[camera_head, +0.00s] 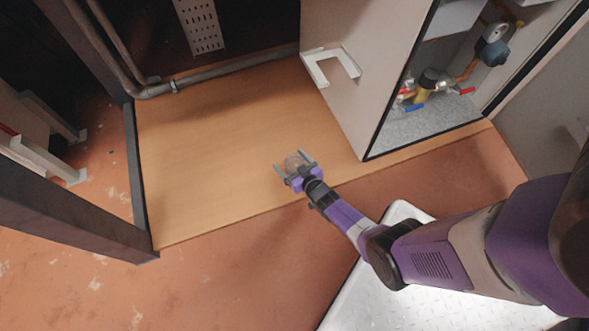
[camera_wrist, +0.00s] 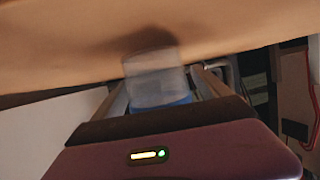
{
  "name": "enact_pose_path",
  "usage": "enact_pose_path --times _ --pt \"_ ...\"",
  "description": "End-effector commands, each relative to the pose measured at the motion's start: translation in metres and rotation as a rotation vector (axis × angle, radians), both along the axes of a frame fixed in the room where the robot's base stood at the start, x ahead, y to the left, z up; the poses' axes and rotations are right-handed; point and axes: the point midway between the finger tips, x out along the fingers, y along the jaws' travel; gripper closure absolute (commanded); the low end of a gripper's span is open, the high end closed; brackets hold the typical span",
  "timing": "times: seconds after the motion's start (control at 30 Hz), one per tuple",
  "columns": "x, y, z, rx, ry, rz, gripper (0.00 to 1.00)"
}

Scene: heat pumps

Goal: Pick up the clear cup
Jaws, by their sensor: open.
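The clear cup (camera_head: 293,164) is a small see-through shape over the tan wooden board (camera_head: 215,150). My gripper (camera_head: 290,160) is open, with one finger on each side of the cup. In the wrist view the clear cup (camera_wrist: 154,75) looks hazy and stands between the two fingers of my gripper (camera_wrist: 160,80), with a blue patch at its near end. A dark shadow lies on the board beyond it. I cannot tell whether the fingers touch the cup, or whether the cup rests on the board.
A grey cabinet (camera_head: 345,95) with a white bracket (camera_head: 331,66) stands right of the gripper, its open side showing pipes and valves (camera_head: 432,85). A grey pipe (camera_head: 230,72) runs along the board's back edge. Dark frame posts (camera_head: 75,215) stand at left. The board's left part is clear.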

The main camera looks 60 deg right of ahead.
Motion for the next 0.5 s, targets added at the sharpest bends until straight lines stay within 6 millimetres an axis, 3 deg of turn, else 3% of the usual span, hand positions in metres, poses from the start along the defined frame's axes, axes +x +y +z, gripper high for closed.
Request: enact_pose_path --times 0.2,0.5 --pt "0.0008 -0.0004 0.0006 0.0 0.0 0.0 0.14" --pt "0.0006 -0.0003 0.0006 0.0 0.0 0.0 0.71"
